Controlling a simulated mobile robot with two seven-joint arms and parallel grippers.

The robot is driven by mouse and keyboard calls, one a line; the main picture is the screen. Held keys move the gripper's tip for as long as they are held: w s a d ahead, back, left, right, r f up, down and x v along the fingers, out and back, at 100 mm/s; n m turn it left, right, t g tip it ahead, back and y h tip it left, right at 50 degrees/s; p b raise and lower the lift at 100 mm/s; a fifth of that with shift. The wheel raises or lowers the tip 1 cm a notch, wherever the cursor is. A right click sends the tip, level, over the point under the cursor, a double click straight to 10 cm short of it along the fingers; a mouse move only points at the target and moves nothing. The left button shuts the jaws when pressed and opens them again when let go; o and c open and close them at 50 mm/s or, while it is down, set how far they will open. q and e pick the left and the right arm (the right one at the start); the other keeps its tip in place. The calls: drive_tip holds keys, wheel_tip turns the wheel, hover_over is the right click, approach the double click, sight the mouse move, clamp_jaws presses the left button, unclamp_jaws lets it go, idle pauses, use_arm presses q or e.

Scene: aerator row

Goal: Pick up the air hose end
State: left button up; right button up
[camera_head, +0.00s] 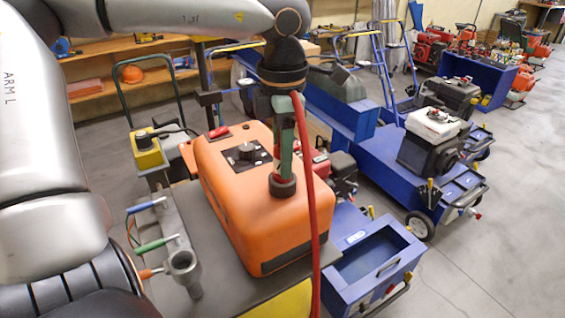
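A red air hose (313,220) hangs down in front of the orange machine (240,200). Its upper end reaches a green and red upright piece (286,140), which looks like the hose end. The foot of that piece meets a black round collar (282,187) on or in front of the machine's top. I cannot tell whether they touch. My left gripper (286,92) points down from above, right at the top of this upright piece. Its fingers are hard to separate from the green parts, so its grip is unclear. My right gripper is not in view.
A pipe fitting (184,265) and several coloured-handled tools stand left of the orange machine. A blue open bin (370,262) is to the right. Blue carts (400,170) with engines stand behind. Grey floor (500,230) is clear at the right.

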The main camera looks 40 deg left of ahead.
use_arm(q)
clamp_jaws()
drive_tip(key=shift+r, duration=0.1)
